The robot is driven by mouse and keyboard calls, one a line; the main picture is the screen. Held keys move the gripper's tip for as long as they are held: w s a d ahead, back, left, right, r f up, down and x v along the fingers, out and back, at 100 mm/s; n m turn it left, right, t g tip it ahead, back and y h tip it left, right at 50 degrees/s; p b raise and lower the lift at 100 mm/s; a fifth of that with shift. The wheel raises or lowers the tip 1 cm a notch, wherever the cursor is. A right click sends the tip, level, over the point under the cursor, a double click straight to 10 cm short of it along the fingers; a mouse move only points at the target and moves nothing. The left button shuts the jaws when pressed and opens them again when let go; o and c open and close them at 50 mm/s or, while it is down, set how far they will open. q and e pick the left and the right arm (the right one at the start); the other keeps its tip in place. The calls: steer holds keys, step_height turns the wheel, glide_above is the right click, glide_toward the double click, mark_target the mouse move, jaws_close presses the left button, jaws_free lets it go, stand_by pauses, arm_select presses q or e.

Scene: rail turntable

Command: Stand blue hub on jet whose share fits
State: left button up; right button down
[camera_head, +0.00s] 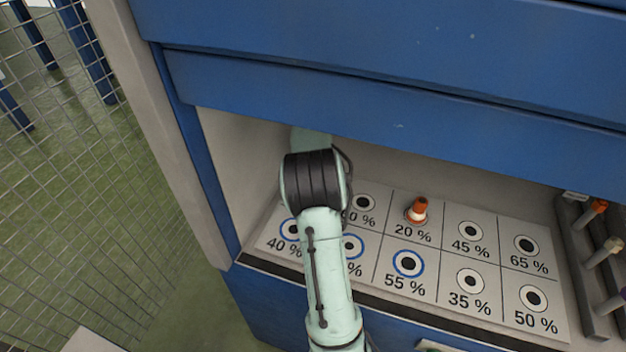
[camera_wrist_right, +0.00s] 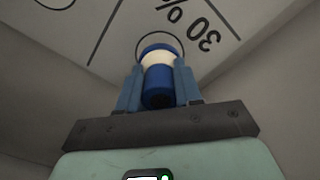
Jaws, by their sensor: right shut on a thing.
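My right gripper (camera_wrist_right: 158,82) is shut on the blue hub (camera_wrist_right: 158,75), a blue cylinder with a cream band, in the right wrist view. A circle shows just beyond the hub's far end, beside the printed label "30 %" (camera_wrist_right: 197,27); I cannot tell whether hub and panel touch. In the head view my right arm hides this gripper and the hub. The jet panel (camera_head: 437,252) has rows of ringed holes with percentages. Blue-ringed jets include 55 % (camera_head: 408,263) and 40 % (camera_head: 291,229). My left gripper is not in view.
An orange hub (camera_head: 419,209) stands on the 20 % jet. A dark rack (camera_head: 577,250) with orange, cream and purple pieces stands at the right. Blue cabinet panels (camera_head: 390,105) overhang the recess, and a pale side wall (camera_head: 170,130) bounds it at left.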

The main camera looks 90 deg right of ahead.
steer(key=shift+f, duration=0.95)
steer(key=shift+r, duration=0.1)
steer(key=c, duration=0.8)
jaws_free()
steer(key=shift+f, duration=0.2)
steer(key=shift+o, duration=0.2)
step_height(320, 180, up, 12)
steer(key=shift+r+p, duration=0.2)
steer(key=shift+p, duration=1.05)
